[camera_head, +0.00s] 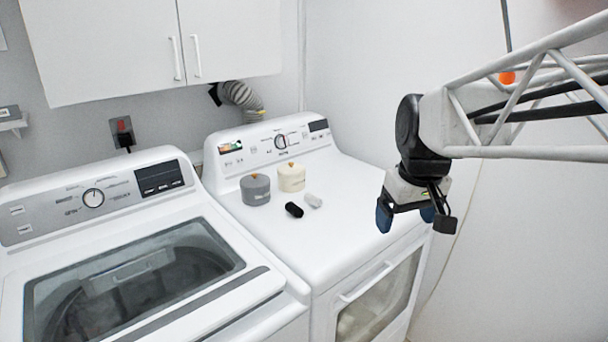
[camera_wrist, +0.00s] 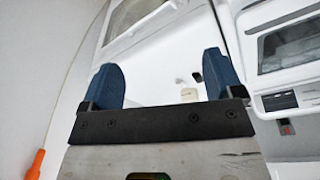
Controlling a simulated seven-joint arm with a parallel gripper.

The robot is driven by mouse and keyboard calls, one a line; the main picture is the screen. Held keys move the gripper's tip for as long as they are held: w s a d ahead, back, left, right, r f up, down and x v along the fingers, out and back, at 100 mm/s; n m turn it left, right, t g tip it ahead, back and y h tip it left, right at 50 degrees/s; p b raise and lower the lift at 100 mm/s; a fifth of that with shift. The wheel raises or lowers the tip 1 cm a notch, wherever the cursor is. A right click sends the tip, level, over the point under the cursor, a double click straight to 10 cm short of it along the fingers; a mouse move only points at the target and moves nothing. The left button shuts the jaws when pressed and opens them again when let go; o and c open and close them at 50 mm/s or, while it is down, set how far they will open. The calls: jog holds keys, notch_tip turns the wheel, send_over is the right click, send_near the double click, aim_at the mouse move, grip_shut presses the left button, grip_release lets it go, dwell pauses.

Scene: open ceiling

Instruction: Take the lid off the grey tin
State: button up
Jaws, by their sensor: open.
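A grey tin (camera_head: 255,191) with a small orange-brown knob on its lid stands upright on the white dryer top, left of a cream tin (camera_head: 291,178) with a similar knob. The lid of the grey tin sits on it. My gripper (camera_head: 405,218) is open and empty, to the right of the tins near the dryer's front right edge. In the wrist view its two blue fingers (camera_wrist: 163,88) are spread apart. Between them, the cream tin (camera_wrist: 189,95) shows small in the distance; the grey tin is hard to make out there.
A black small cylinder (camera_head: 294,209) and a light grey one (camera_head: 313,201) lie in front of the tins. The dryer's control panel (camera_head: 232,146) rises behind. A washer (camera_head: 100,260) with a glass lid stands left. The dryer's right top is clear.

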jog(key=w+a+r+n, duration=0.1)
jog(key=w+a+n, duration=0.15)
jog(key=w, duration=0.45)
jog(key=w+a+r+n, duration=0.1)
jog(key=w+a+r, duration=0.1)
jog(key=w+a, duration=0.35)
jog(key=n+g+y, duration=0.1)
jog(key=n+g, duration=0.1)
jog(key=n, duration=0.9)
send_over(254, 174)
jog(key=d, duration=0.1)
jog(key=f, duration=1.1)
jog(key=shift+w+f, duration=0.3)
jog(key=shift+w, duration=0.1)
jog(key=shift+f, duration=0.1)
jog(key=shift+a+f, duration=0.15)
jog(key=shift+f, duration=1.05)
jog(key=shift+f, duration=0.1)
jog(key=shift+s+a+f, duration=0.15)
jog(key=shift+f, duration=1.1)
jog(key=shift+s+a+f, duration=0.1)
jog(key=shift+s+f, duration=0.05)
jog(key=shift+f, duration=1.1)
